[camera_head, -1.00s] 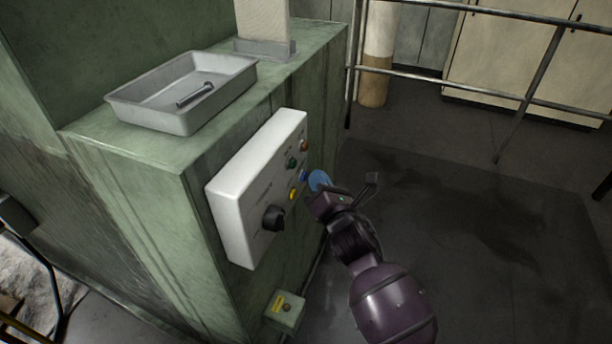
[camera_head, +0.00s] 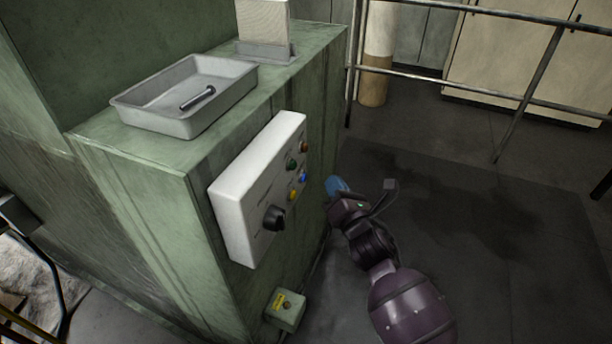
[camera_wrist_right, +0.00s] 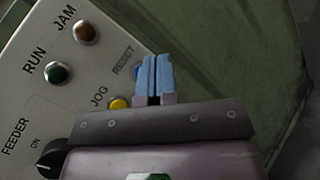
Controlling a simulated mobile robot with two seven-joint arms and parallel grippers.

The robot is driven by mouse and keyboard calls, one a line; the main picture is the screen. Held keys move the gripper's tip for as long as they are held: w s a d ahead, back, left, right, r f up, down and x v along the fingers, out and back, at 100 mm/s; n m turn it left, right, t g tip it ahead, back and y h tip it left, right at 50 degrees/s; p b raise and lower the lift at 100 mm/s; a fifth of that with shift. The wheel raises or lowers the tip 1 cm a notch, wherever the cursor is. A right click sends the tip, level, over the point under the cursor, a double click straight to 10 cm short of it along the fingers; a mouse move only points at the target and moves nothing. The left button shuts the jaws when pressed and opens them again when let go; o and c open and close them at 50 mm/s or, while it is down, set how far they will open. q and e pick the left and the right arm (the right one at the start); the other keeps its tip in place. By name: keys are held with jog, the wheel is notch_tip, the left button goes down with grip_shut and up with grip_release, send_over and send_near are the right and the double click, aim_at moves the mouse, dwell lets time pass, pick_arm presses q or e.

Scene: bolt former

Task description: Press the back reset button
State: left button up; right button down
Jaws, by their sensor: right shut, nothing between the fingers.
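A white control panel (camera_head: 236,207) is fixed to the side of the green machine. Its blue button (camera_head: 303,178) sits near the panel's right edge, between other buttons. In the right wrist view a RESET label (camera_wrist_right: 123,62) shows on the panel, and the button beside it is mostly hidden behind my fingers. My right gripper (camera_head: 336,186) has blue fingertips and is shut and empty. It stands right of the blue button, with a gap to the panel in the head view. In the right wrist view its fingertips (camera_wrist_right: 154,74) overlap the panel's edge. My left gripper is out of view.
The panel also bears a yellow JOG button (camera_wrist_right: 119,103), a green RUN button (camera_wrist_right: 58,73), an orange-brown JAM button (camera_wrist_right: 85,32) and a black FEEDER knob (camera_head: 273,217). A grey tray (camera_head: 160,121) with a bolt sits on top. Open floor lies right of the machine.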

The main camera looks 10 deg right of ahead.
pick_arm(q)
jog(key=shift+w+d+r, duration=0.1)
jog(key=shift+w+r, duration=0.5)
pick_arm(e)
jog(key=shift+s+d, duration=0.55)
jog(key=shift+d, duration=0.3)
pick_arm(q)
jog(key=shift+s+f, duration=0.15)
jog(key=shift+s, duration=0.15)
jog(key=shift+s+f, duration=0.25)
pick_arm(e)
jog(key=s+d+f+m+g+h, duration=0.2)
jog(key=s+d+f+m+g, duration=0.2)
jog(key=s+f+m, duration=0.5)
jog(key=s+d+f+m+g+h, duration=0.2)
jog(key=s+d+f+m, duration=0.3)
jog(key=s+f+m, duration=0.4)
jog(key=s+m+g, duration=0.1)
jog(key=s+m, duration=0.6)
jog(key=m, duration=0.4)
jog(key=shift+s+f+m+g, duration=0.35)
jog(key=shift+m+g, duration=0.05)
